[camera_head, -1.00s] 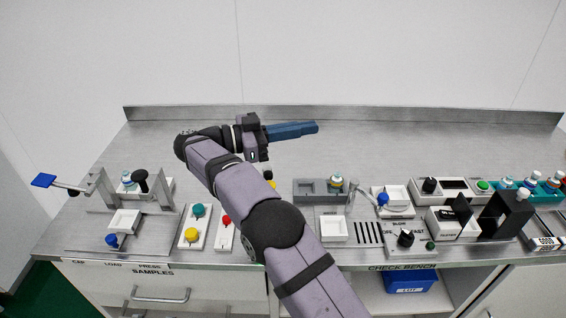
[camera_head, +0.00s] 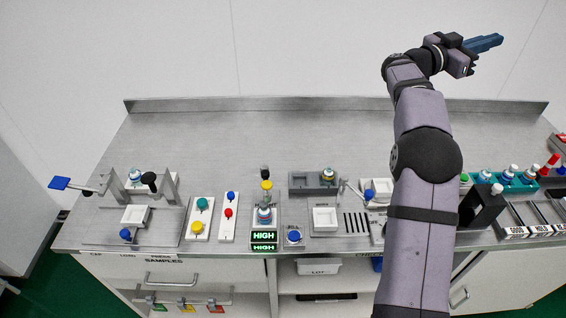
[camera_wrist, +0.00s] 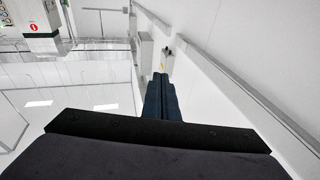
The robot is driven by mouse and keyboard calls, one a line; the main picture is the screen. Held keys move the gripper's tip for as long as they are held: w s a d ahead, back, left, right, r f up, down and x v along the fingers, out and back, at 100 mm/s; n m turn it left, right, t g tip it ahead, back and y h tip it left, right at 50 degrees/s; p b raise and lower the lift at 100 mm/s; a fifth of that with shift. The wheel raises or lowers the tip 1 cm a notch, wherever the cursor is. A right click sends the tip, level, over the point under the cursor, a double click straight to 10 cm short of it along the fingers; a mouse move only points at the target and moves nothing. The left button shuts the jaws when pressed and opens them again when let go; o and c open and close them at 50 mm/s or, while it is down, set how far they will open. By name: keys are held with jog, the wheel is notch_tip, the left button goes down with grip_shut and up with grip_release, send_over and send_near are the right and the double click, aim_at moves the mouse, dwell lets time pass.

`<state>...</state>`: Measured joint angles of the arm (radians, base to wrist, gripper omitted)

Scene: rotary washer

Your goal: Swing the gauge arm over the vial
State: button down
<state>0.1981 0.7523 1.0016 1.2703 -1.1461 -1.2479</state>
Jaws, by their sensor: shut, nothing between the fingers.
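My gripper (camera_head: 492,42) is high at the upper right in the head view, well above the bench and far from the task's objects. Its blue fingers are shut and empty; they also show in the wrist view (camera_wrist: 162,98). What looks like the gauge arm (camera_head: 355,190) is a thin rod on a post, with a blue knob (camera_head: 369,194) at its right end. A vial with a coloured cap (camera_head: 328,175) stands in a grey block behind and left of it. Another vial (camera_head: 264,214) stands at the station with the HIGH display. I cannot tell which vial is meant.
A white square tray (camera_head: 325,218) lies in front of the rod's post. A lever press (camera_head: 150,185) stands at left, with button panels (camera_head: 199,217) beside it. A teal rack (camera_head: 515,181) is at right. My arm hides part of the right bench. The bench's back is clear.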

jog(key=w+a+f+n+t+y, duration=0.3)
jog(key=w+a+n+t+y, duration=0.1)
jog(key=w+n+t+y, duration=0.15)
jog(key=w+a+f+n+t+y, duration=0.2)
jog(key=w+a+n+t+y, duration=0.2)
jog(key=w, duration=0.3)
jog(key=w+a+f+n+g+y, duration=0.2)
jog(key=a+f+n+y, duration=0.3)
jog(key=a+f+y, duration=0.65)
jog(key=s+a+f+n+g+y, duration=0.1)
jog(key=s+a+f+g+y, duration=0.1)
jog(key=s+a+f+g, duration=0.4)
jog(key=s+a+f+n+g+y, duration=0.1)
jog(key=s+a+f+n+y, duration=0.1)
jog(key=s+a+f, duration=0.45)
jog(key=s+a+r+g+y, duration=0.1)
jog(key=s+a+g, duration=0.2)
jog(key=s, duration=0.3)
jog(key=s+a+r+m+g+y, duration=0.1)
jog(key=s+a+r+g, duration=0.1)
jog(key=s, duration=0.4)
jog(key=shift+a+g+y, duration=0.3)
jog(key=shift+a+g, duration=0.6)
jog(key=shift+g, duration=0.15)
jog(key=shift+s, duration=0.1)
